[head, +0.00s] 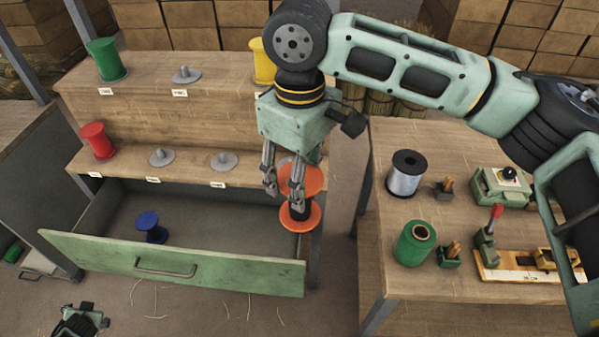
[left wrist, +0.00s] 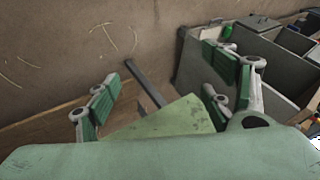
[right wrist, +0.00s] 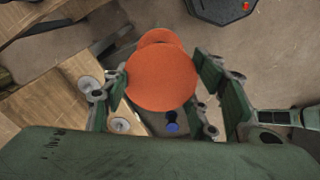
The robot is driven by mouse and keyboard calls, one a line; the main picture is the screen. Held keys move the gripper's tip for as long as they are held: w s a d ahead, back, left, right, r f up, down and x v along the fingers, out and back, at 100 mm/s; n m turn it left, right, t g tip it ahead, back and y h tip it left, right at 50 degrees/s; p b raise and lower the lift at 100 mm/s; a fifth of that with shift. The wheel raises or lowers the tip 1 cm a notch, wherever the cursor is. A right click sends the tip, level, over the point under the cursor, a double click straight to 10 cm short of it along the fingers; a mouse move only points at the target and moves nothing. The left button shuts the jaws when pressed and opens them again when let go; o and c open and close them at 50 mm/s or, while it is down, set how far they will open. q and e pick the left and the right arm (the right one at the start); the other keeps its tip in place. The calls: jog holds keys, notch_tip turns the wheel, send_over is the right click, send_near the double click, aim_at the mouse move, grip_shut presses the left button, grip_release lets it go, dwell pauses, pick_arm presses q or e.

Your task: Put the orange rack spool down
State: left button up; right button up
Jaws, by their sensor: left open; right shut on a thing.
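The orange rack spool (head: 301,216) has orange flanges and a dark core. My right gripper (head: 285,190) is shut on it and holds it upright in the air, over the right end of the open drawer (head: 200,265). In the right wrist view the orange flange (right wrist: 160,75) fills the space between the fingers (right wrist: 165,92). My left gripper (head: 80,322) shows at the bottom left edge of the head view. In the left wrist view its fingers (left wrist: 165,95) stand wide apart and empty.
The drawer holds a blue spool (head: 151,227) at its left. The wooden rack carries a green spool (head: 106,60), a red spool (head: 98,142), a yellow spool (head: 263,62) and several bare grey holders (head: 224,160). A workbench (head: 400,280) at right holds spools and tools.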

pick_arm(q)
jog(key=s+d+f+m+g+h, duration=0.1)
jog(key=s+d+f, duration=0.5)
jog(key=d, duration=0.8)
jog(key=s+d+f+m+h, duration=0.1)
jog(key=s+d+f+h, duration=0.2)
jog(key=s+d, duration=0.6)
jog(key=s+d+f+m+g+h, duration=0.1)
jog(key=s+d+f, duration=0.6)
jog(key=d, duration=1.2)
jog(key=shift+s+d+f+g+h, duration=0.2)
jog(key=shift+f+g+h, duration=0.1)
jog(key=shift+f+h, duration=0.5)
